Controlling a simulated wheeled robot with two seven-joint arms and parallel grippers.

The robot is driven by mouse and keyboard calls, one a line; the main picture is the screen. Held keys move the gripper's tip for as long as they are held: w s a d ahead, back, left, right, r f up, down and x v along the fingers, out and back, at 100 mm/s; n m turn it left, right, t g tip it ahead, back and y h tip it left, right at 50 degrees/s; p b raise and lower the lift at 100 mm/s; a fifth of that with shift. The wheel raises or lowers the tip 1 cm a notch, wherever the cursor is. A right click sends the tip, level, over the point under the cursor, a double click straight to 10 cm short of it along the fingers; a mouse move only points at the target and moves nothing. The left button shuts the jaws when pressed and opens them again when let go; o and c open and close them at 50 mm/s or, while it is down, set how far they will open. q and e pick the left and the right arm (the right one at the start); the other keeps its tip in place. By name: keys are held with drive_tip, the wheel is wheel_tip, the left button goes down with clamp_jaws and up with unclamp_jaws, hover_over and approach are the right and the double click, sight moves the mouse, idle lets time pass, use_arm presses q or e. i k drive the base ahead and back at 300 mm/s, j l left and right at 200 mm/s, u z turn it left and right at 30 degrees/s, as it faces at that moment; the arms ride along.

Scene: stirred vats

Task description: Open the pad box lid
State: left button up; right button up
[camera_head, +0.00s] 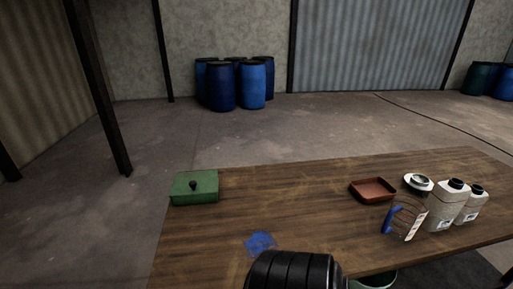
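A green box (194,188) stands at the left end of the wooden table. It looks closed, with a dark knob (193,185) showing on it. I take it to be the pad box, though no label is readable. A black ribbed part at the bottom centre looks like one of my arm links. Neither gripper shows in the head view, and nothing of mine touches the green box.
A blue flat piece (260,243) lies near the front edge. A reddish tray (372,190), a clear blue-handled jug (404,219), a white dish (418,184) and white bottles (447,206) stand at the right. The table middle is clear.

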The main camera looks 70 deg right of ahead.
sight(203, 182)
drive_tip(key=z, duration=1.7)
